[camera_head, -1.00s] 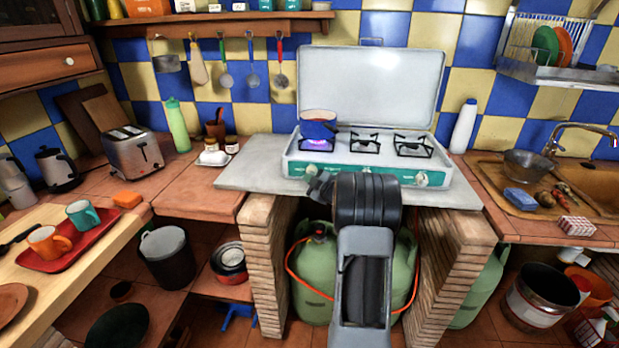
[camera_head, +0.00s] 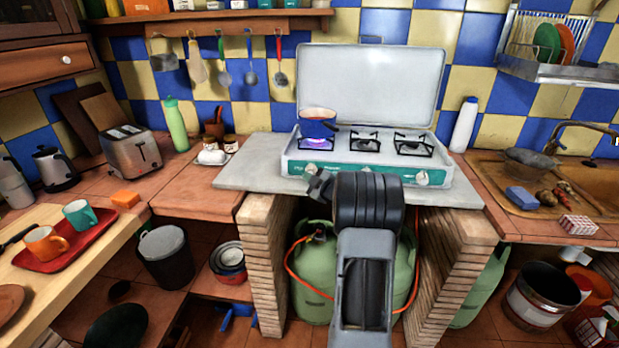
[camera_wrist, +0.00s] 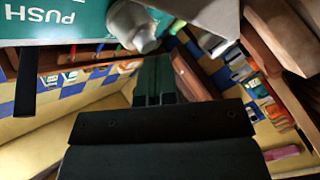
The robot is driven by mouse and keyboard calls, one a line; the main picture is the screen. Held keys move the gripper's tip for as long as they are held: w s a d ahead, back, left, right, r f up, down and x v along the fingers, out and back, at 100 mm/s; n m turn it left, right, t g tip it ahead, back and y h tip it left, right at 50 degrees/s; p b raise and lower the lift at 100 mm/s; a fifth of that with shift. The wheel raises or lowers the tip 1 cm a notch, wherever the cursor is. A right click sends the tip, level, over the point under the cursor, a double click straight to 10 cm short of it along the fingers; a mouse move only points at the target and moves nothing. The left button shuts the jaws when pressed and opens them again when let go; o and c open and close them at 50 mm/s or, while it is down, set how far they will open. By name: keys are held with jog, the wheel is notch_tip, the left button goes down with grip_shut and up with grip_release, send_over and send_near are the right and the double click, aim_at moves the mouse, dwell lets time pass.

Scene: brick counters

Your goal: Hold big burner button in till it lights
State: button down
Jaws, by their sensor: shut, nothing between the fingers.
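The white stove (camera_head: 287,158) has a teal front panel and an open lid. A purple-blue flame (camera_head: 318,143) glows under a blue pot (camera_head: 317,129) on the left burner. The middle and right burners show no flame. Another knob (camera_head: 422,178) is at the panel's right.
Brick pillars (camera_head: 262,260) hold the counter under the stove. A green gas bottle (camera_head: 312,280) with an orange hose stands between them. A white bottle (camera_head: 464,125) stands right of the stove, and a toaster (camera_head: 132,152) stands at the left.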

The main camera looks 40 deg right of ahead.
jog(key=shift+s+a+f, duration=0.1)
jog(key=shift+s+a, duration=0.05)
jog(key=shift+a, duration=0.2)
jog(key=shift+s+a+b, duration=0.8)
jog(key=shift+s+a, duration=0.95)
jog(key=shift+s, duration=0.1)
jog(key=shift+f, duration=0.1)
